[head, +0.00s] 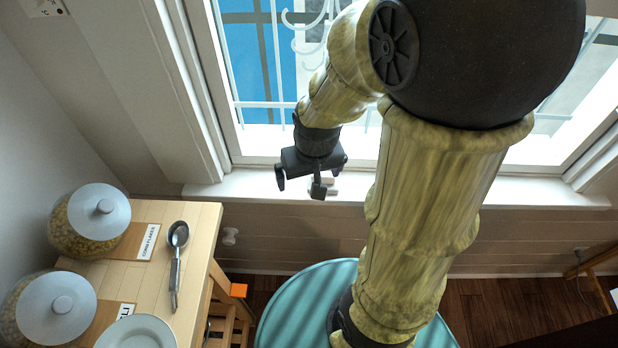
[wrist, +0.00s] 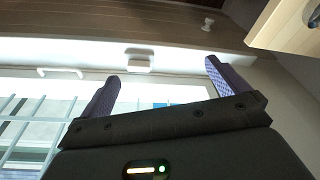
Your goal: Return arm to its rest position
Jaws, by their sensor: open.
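My gripper (head: 299,188) hangs from the end of my bent arm in the head view, in front of the window and near the white sill. Its fingers are spread apart with nothing between them. In the wrist view my gripper (wrist: 162,78) shows two purple-grey fingers wide apart. A small white object (wrist: 138,62) lies on the window sill (wrist: 185,57) beyond the fingertips, apart from them. In the head view that object is partly hidden behind my gripper.
A wooden table (head: 198,245) at the left holds two lidded jars (head: 90,222) (head: 58,305), a ladle (head: 176,262) and a white bowl (head: 136,333). A round teal surface (head: 290,305) lies below my arm. The window (head: 262,70) has white bars.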

